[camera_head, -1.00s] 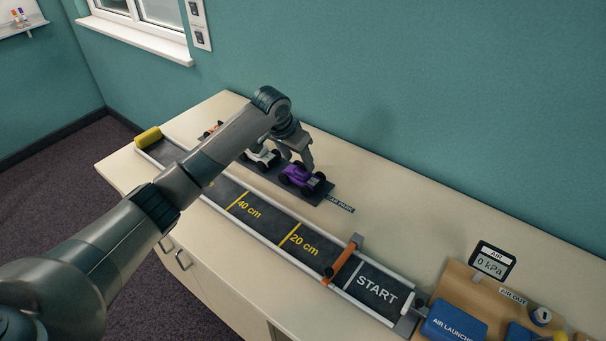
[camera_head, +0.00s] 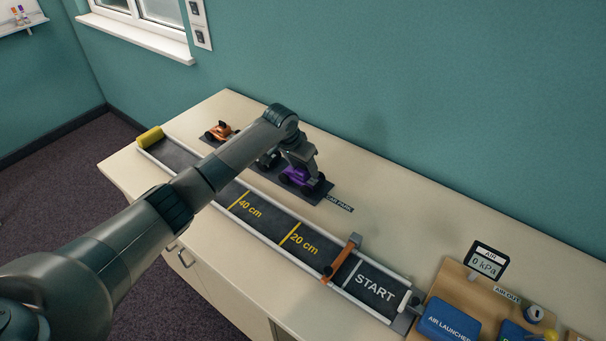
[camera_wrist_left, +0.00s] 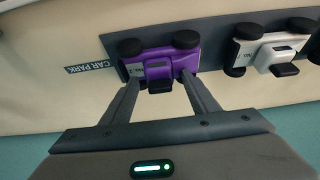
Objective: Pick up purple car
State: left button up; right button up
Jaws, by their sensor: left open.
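The purple car (camera_head: 296,175) stands on the dark car park mat (camera_head: 325,188) on the table, partly hidden by my left gripper in the head view. My left gripper (camera_head: 308,180) is at the car, coming from above. In the left wrist view the purple car (camera_wrist_left: 158,66) lies between and just beyond the two open fingers of the gripper (camera_wrist_left: 160,92). Its black wheels show at its corners. I cannot tell whether a finger touches it. My right gripper is not in view.
A white car (camera_wrist_left: 274,54) stands beside the purple one, and an orange car (camera_head: 220,131) is farther left. A walled track (camera_head: 265,226) with an orange gate (camera_head: 342,258) runs in front. The air launcher (camera_head: 450,320) is at the right. The wall is behind.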

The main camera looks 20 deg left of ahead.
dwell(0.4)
pick_arm(q)
jog(key=c, duration=1.2)
jog(key=shift+r, duration=0.1)
jog(key=shift+r+b, duration=0.5)
jog(key=shift+r, duration=0.05)
notch_tip(320, 180, up, 2)
jog(key=shift+w+r+b, duration=0.1)
jog(key=shift+r+b, duration=0.1)
jog(key=shift+b, duration=0.45)
jog(key=s+d+r+b, duration=0.3)
jog(key=d+r, duration=0.4)
jog(key=d, duration=0.4)
jog(key=shift+d+r+b, duration=0.15)
jog(key=shift+b, duration=0.25)
